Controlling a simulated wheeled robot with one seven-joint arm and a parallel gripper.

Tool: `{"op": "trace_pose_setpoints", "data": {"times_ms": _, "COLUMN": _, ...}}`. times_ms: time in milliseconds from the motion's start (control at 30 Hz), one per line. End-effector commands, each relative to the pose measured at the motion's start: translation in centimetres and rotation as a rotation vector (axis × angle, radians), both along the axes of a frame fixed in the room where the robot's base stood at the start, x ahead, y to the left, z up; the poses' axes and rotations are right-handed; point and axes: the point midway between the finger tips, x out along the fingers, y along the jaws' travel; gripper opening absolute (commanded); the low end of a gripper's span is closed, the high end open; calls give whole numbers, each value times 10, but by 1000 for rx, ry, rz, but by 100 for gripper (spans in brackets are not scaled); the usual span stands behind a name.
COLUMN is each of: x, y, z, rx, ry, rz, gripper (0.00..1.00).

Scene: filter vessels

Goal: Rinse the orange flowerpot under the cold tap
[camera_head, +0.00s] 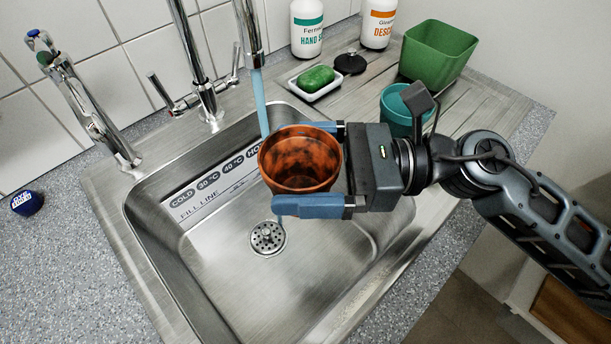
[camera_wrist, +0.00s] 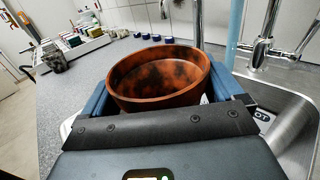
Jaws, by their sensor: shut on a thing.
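The orange flowerpot (camera_head: 300,160) has dark stains on its inner wall. My gripper (camera_head: 313,166) is shut on it, one blue finger on each side, and holds it upright above the steel sink (camera_head: 330,285). In the wrist view the flowerpot (camera_wrist: 158,78) fills the space between the fingers. A blue stream of water (camera_head: 261,103) comes from the tall tap's spout (camera_head: 249,35) and falls behind the pot's far left rim; whether it touches the pot I cannot tell. The tap (camera_head: 198,75) has lever handles at both sides. A label strip (camera_head: 225,183) on the sink wall includes "COLD".
A second, smaller tap (camera_head: 85,100) stands at the left. On the drainboard are a green soap (camera_head: 315,79) in a dish, a black plug (camera_head: 350,63), a teal pot (camera_head: 396,112) and a green square pot (camera_head: 437,52). Two bottles (camera_head: 306,27) stand behind. The sink floor around the drain (camera_head: 267,238) is clear.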

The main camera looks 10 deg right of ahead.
Motion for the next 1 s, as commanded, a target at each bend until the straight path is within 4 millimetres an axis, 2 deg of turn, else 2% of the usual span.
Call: {"op": "trace_pose_setpoints", "data": {"times_ms": 1000, "x": 86, "y": 3, "z": -18, "rx": -2, "ry": 0, "rz": 1, "gripper": 63}}
